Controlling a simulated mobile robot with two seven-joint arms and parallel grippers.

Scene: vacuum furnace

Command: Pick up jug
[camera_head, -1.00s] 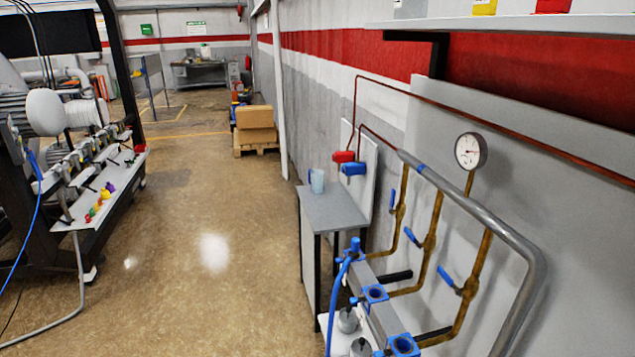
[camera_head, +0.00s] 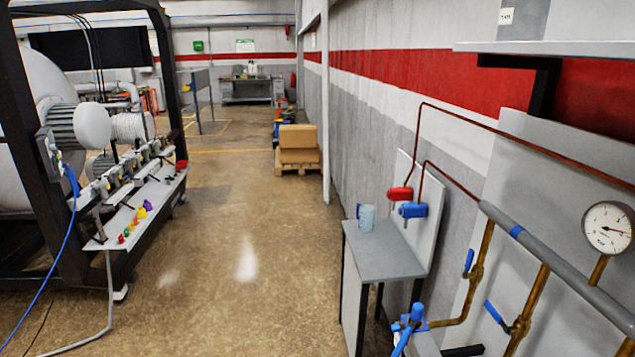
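A light blue jug (camera_head: 367,218) stands upright on a small grey table (camera_head: 385,262) against the right wall. Its handle faces left. The jug is some way ahead of me and nothing touches it. Neither of my grippers shows in the head view.
Red and blue valve handles (camera_head: 412,210) sit on a panel behind the table. Pipes with a pressure gauge (camera_head: 608,228) run along the right wall. A furnace rig (camera_head: 117,210) stands at the left. Boxes on a pallet (camera_head: 297,142) stand farther back. The brown floor (camera_head: 220,270) between is clear.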

